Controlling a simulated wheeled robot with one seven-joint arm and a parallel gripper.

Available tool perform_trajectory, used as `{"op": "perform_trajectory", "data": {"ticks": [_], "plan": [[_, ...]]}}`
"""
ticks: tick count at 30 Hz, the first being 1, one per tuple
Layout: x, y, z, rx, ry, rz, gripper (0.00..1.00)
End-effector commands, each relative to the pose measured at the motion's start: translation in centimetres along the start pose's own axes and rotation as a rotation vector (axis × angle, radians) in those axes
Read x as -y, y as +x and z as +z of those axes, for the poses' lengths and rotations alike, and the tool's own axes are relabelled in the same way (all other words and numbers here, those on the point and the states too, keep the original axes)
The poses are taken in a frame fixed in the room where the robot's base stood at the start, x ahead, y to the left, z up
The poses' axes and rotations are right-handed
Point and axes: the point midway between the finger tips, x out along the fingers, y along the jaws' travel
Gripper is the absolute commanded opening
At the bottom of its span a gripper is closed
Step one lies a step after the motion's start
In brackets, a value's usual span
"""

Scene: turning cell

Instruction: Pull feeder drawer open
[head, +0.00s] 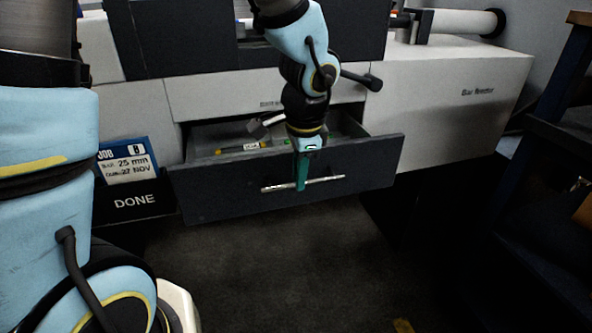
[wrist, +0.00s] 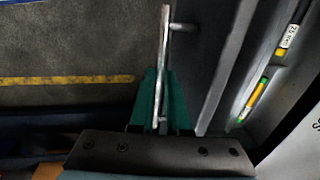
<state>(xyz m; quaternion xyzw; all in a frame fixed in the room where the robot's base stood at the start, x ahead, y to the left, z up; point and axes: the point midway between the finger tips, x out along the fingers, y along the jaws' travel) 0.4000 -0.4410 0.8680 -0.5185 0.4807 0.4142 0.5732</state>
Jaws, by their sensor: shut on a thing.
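The feeder drawer (head: 225,192) has a dark front and stands partly pulled out of the white machine in the head view. Its silver bar handle (head: 329,181) runs across the front. My gripper (head: 302,184), with green fingers, reaches down from above and is shut on the handle near its middle. In the wrist view the green fingers (wrist: 160,100) sit on both sides of the handle bar (wrist: 163,50), and the drawer's front edge (wrist: 222,60) lies to the right. Part of the handle is hidden by the fingers.
Inside the drawer lies a yellow and green rod with a white label (wrist: 257,90). A blue job card (head: 128,162) and a black DONE bin (head: 135,200) are left of the drawer. Dark shelving (head: 560,130) stands at the right. The floor (head: 270,260) before the drawer is clear.

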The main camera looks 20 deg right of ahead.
Motion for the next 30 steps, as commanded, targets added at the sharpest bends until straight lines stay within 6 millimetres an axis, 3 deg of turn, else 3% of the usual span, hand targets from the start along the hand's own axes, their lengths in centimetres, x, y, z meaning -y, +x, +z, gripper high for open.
{"op": "perform_trajectory", "data": {"ticks": [12, 13, 20, 30], "plan": [[-0.28, -0.04, 0.0, 0.0, 0.0, 0.001, 0.0], [-0.28, -0.04, 0.0, 0.0, 0.0, 0.001, 0.18], [-0.26, -0.05, 0.0, 0.0, 0.0, 0.0, 0.44], [-0.18, -0.62, -0.03, -0.001, -0.002, -0.002, 0.45]]}}
